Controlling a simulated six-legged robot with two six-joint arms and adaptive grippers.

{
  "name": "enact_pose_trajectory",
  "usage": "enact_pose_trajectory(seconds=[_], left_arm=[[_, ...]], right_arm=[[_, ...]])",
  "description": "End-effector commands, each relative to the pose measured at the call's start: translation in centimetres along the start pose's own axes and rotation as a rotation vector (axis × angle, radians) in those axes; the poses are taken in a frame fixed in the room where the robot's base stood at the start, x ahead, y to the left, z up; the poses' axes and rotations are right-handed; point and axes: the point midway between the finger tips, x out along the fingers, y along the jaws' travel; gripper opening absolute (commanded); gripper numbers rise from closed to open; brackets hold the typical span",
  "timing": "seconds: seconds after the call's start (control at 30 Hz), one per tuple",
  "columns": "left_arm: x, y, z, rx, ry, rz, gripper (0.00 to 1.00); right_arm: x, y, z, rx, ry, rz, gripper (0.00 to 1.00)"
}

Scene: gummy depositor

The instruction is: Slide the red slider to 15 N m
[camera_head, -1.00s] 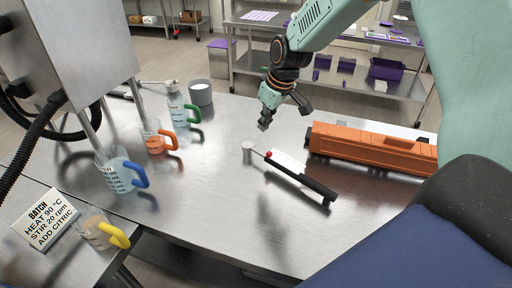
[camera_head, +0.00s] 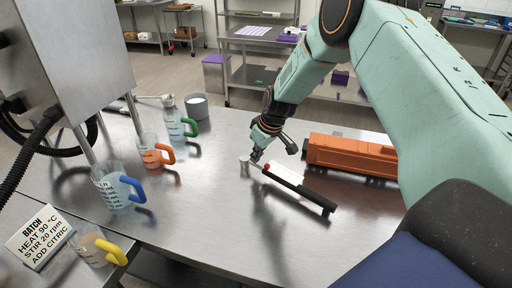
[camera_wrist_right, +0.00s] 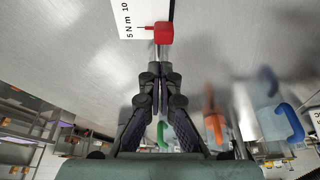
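The red slider (camera_head: 266,167) sits on the thin metal shaft of a wrench-like tool lying on the steel table. The tool has a black handle (camera_head: 315,199) at its lower right and a metal head (camera_head: 245,166) at its left end. My right gripper (camera_head: 257,156) is over the shaft between head and slider. In the wrist view its fingers (camera_wrist_right: 160,72) are together, short of the slider; contact is unclear. My left gripper is not in view.
An orange case (camera_head: 350,156) lies behind the tool. Jugs with orange (camera_head: 151,154), green (camera_head: 176,128) and blue (camera_head: 112,190) handles stand left, near a steel machine (camera_head: 75,50). A batch sign (camera_head: 38,237) and yellow-handled jug (camera_head: 90,248) are front left. The table in front of the tool is clear.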

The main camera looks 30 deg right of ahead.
Motion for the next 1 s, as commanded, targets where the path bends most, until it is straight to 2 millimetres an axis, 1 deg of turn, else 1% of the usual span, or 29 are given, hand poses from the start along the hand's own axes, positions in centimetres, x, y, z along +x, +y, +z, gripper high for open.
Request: enact_pose_trajectory(seconds=[0.03, 0.2, 0.3, 0.8, 1.0], left_arm=[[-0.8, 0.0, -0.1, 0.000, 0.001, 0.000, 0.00], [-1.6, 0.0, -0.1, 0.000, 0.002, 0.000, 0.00], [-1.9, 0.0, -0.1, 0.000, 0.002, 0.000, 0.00], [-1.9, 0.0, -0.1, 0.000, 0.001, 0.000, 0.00], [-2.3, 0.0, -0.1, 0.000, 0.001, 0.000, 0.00]], right_arm=[[-0.8, -0.1, 0.3, 0.001, 0.003, -0.001, 0.00], [-1.3, -0.2, 1.7, 0.000, 0.003, 0.001, 0.00], [-1.4, -0.2, 2.2, -0.001, 0.003, 0.001, 0.00], [-1.4, -0.2, 2.6, -0.001, 0.004, 0.001, 0.00], [-1.7, -0.2, 3.4, 0.000, 0.002, 0.000, 0.00]])
